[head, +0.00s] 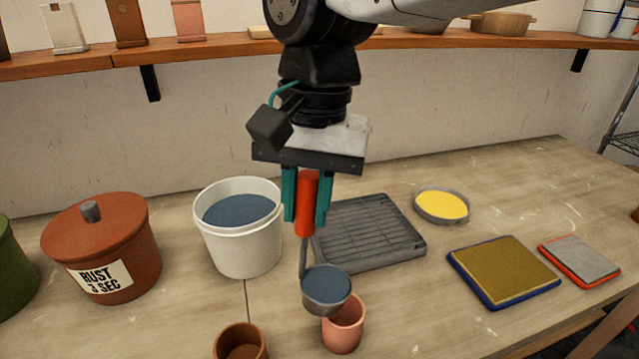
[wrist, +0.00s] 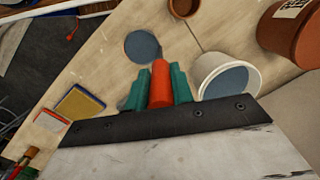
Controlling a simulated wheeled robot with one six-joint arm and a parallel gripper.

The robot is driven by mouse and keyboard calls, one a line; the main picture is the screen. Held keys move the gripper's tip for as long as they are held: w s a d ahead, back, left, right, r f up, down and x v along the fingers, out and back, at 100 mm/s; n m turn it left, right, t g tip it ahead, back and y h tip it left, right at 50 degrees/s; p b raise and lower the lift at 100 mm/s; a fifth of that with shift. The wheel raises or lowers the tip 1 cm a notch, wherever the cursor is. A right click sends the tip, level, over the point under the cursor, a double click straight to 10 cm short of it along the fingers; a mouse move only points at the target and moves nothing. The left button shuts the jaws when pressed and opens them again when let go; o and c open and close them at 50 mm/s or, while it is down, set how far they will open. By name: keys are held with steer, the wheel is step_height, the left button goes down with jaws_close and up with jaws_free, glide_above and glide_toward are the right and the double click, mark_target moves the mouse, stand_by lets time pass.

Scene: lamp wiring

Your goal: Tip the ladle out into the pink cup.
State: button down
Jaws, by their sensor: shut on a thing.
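My gripper (head: 307,205) is shut on the red handle of the ladle (head: 303,262). The handle hangs upright, and the ladle's bowl is level and full of dark blue-grey liquid. The pink cup (head: 343,328) stands on the table just below and right of the bowl. The bowl hides part of the cup's rim and mouth in the head view. In the wrist view my gripper (wrist: 160,88) holds the red handle, and the bowl (wrist: 142,47) shows as a blue-grey disc; I cannot make out the pink cup there.
A white bucket (head: 240,258) of the same liquid stands left of the ladle. A brown cup (head: 241,345) stands front left, near a lidded rust pot (head: 125,245). A grey ribbed tray (head: 370,230), a yellow-filled dish (head: 442,206) and flat pads (head: 503,270) lie to the right.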

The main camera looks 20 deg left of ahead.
steer(key=w+d+f+g+y, duration=0.9)
steer(key=d+y, duration=0.3)
steer(key=d, duration=0.1)
steer(key=shift+w, duration=0.3)
stand_by(2.0)
steer(key=shift+d+f, duration=0.1)
stand_by(2.2)
